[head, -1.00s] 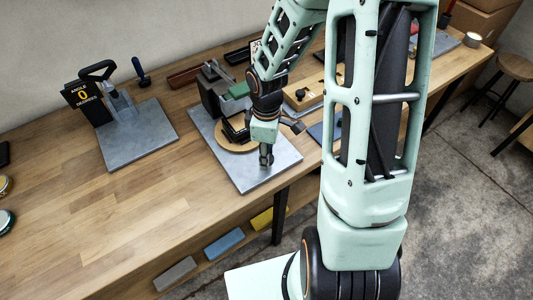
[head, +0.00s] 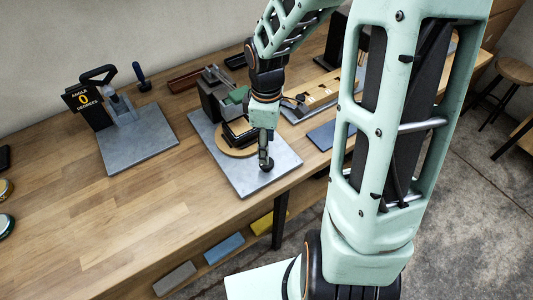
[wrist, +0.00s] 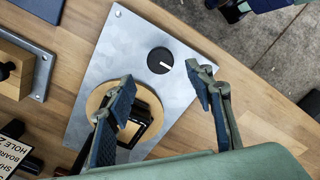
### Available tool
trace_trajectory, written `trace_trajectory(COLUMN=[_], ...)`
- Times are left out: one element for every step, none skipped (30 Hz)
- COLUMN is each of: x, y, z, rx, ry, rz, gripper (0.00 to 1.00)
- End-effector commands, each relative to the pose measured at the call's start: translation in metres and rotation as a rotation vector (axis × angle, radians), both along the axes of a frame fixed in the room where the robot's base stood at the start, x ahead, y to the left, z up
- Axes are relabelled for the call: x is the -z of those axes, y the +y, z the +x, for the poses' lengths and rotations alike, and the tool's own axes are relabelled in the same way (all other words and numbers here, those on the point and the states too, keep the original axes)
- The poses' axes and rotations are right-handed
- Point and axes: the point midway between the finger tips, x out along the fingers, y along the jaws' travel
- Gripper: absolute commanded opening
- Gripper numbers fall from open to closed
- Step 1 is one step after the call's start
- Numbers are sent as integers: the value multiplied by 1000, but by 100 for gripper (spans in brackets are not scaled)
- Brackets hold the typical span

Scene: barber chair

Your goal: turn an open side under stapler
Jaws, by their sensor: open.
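A grey metal plate (head: 230,165) lies on the wooden bench and carries a round wooden disc (head: 236,150). A small black frame-like piece (head: 238,130) sits on the disc; it also shows in the wrist view (wrist: 139,118). The stapler, a dark upright body (head: 212,98) with a green part (head: 236,95), stands at the back of the plate. A round black knob (wrist: 160,60) with a white pointer line is on the plate beside the disc. My gripper (wrist: 162,82) is open, its fingers on either side of the knob in the wrist picture; contact cannot be told.
An angle fixture (head: 140,135) marked "0 degrees" stands on its own plate to the left. A wooden block fixture (head: 320,92) and a blue mat (head: 330,135) lie to the right. Several coloured blocks (head: 222,248) rest on a lower shelf.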

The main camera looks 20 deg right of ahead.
Motion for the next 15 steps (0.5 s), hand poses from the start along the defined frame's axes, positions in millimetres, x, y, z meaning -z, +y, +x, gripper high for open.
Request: trace_trajectory(x=[-11,-16,-23,-28,-32,-37,-41,-44,-47,-49,-50,-52,-53,-53,-53], y=[0,0,0,0,0,0,0,0,0,0,0,0,0,0,0], z=[1,2,2,1,1,1,1,1,1,1,1,0,0,0,0], rx=[1,1,1,1,0,1,1,1,0,0,-1,-1,-1,-1,-1], ry=[-5,-6,-5,-4,-4,-3,-4,-3,-2,-2,-2,-1,-1,0,0], rz=[0,-2,-1,-1,-1,-1,-1,0,0,0,0,0,0,0,0], gripper=[49,49,49,49,49,49,49,49,49,49,49,49,49,49,49])
